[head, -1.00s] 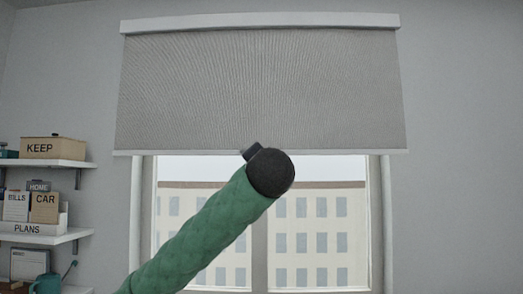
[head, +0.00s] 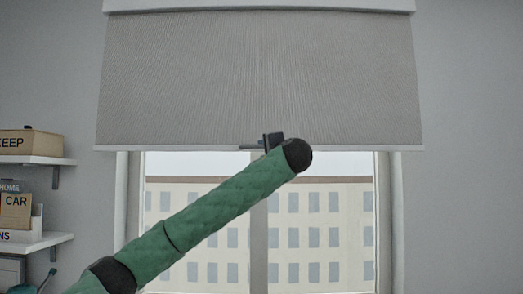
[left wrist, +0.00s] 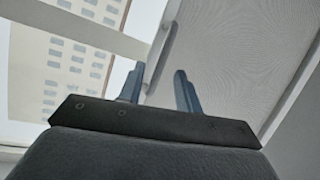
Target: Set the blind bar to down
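The blind (head: 260,75) is a grey fabric sheet hanging over the upper part of the window. Its bar (head: 350,148) is the thin white strip along the lower edge, level and partway down the window. My left gripper (head: 262,143) is at the middle of the bar, mostly behind my green arm. In the left wrist view the left gripper (left wrist: 158,78) has its two blue-grey fingers apart, and the bar (left wrist: 165,40) runs down toward the gap between them. I cannot tell whether they touch it. My right gripper is not in view.
The window (head: 330,225) below the bar shows a pale building outside. Wall shelves (head: 30,160) with boxes, including a CAR box (head: 16,212), stand at the left. The wall at the right is bare.

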